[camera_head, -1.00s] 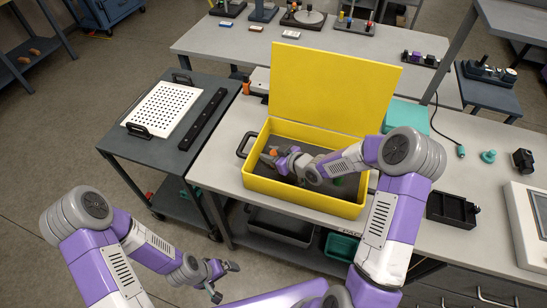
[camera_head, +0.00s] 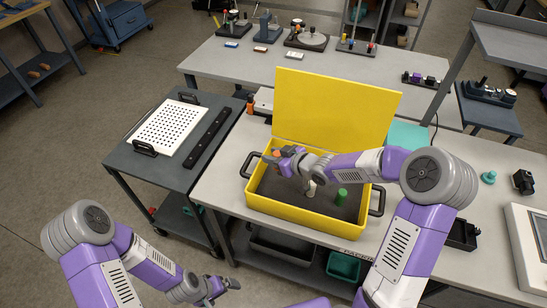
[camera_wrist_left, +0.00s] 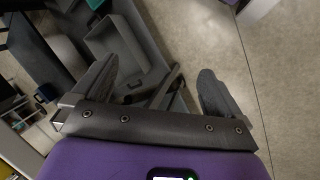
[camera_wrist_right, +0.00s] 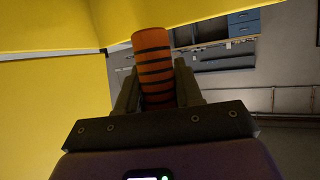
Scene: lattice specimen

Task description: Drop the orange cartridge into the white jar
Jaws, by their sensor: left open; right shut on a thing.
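The orange cartridge (camera_wrist_right: 153,68), banded with dark rings, stands between the fingers of my right gripper (camera_wrist_right: 158,85) in the right wrist view. In the head view my right gripper (camera_head: 272,157) is shut on it, raised over the left part of the open yellow case (camera_head: 300,223). A small white upright object (camera_head: 311,189) shows in the case below my right wrist; I cannot tell whether it is the white jar. My left gripper (camera_head: 220,290) is open and empty, low in front of the bench; its spread fingers (camera_wrist_left: 160,88) show in the left wrist view.
A green cylinder (camera_head: 341,199) stands in the case's dark insert. The yellow lid (camera_head: 335,107) stands open behind. An orange-and-black bottle (camera_head: 249,104) is on the bench left of the case. A dark cart (camera_head: 155,181) with a white perforated plate (camera_head: 168,126) stands at left.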

